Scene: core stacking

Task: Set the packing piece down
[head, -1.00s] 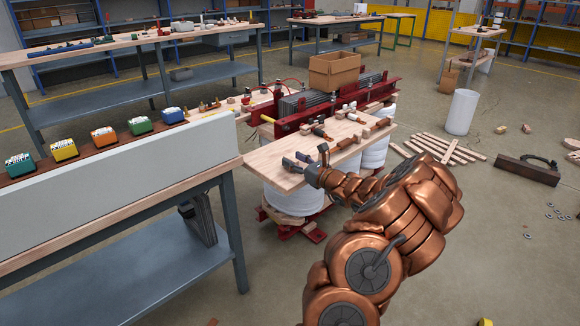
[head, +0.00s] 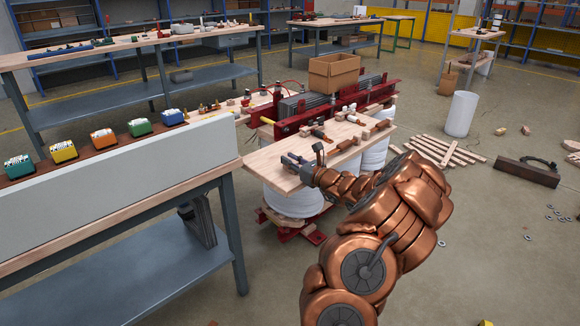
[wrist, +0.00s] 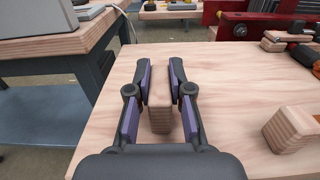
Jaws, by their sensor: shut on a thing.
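My gripper (wrist: 160,80) is shut on a small wooden block, the packing piece (wrist: 160,105), in the wrist view. The block stands between the two fingers, over the near left part of the pale wooden board (wrist: 220,75). I cannot tell whether its underside touches the board. In the head view my gripper (head: 290,160) is low over the left end of the board (head: 275,176), and the block is too small to make out there.
Another wooden block (wrist: 291,129) lies to the right on the board. A red clamp frame (head: 295,122) and a cardboard box (head: 334,72) stand behind. A workbench with a grey panel (head: 130,170) is at the left. Loose slats (head: 445,150) lie on the floor.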

